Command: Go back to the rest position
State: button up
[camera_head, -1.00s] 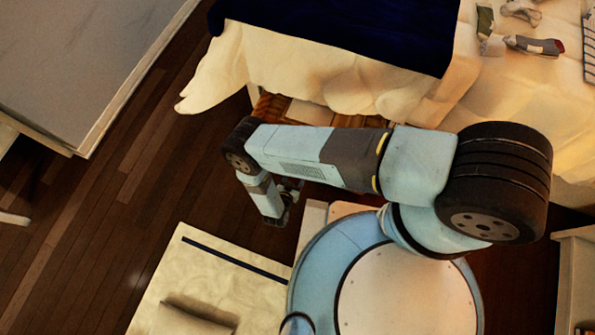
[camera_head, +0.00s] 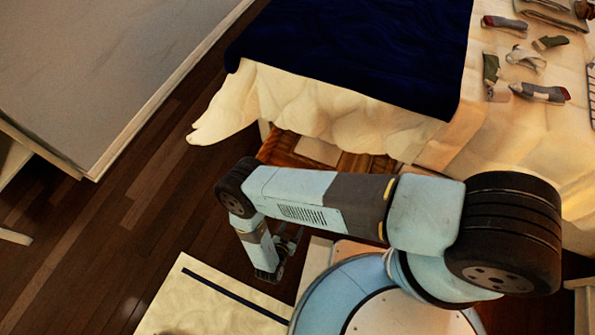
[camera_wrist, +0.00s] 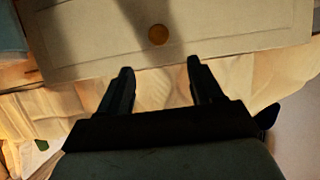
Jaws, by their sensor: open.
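My gripper (camera_wrist: 160,82) shows in the wrist view with its two dark fingers apart and nothing between them. In front of the fingers is a pale panel with a round brownish knob (camera_wrist: 158,35). In the head view my arm is folded across the front of the bed, and its wrist end hangs down over the floor at the left. The fingertips are hard to make out there.
The bed (camera_head: 300,100) has a dark blue blanket (camera_head: 360,50) and cream sheet. Several socks, such as a grey one (camera_head: 540,92), lie at its right. A pale rug (camera_head: 200,300) lies at the front left. Dark wooden floor (camera_head: 130,190) is clear at left.

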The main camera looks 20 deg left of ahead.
jog(key=x, duration=1.3)
jog(key=shift+w+d+f, duration=0.1)
jog(key=shift+w+f, duration=0.05)
jog(key=shift+w, duration=0.1)
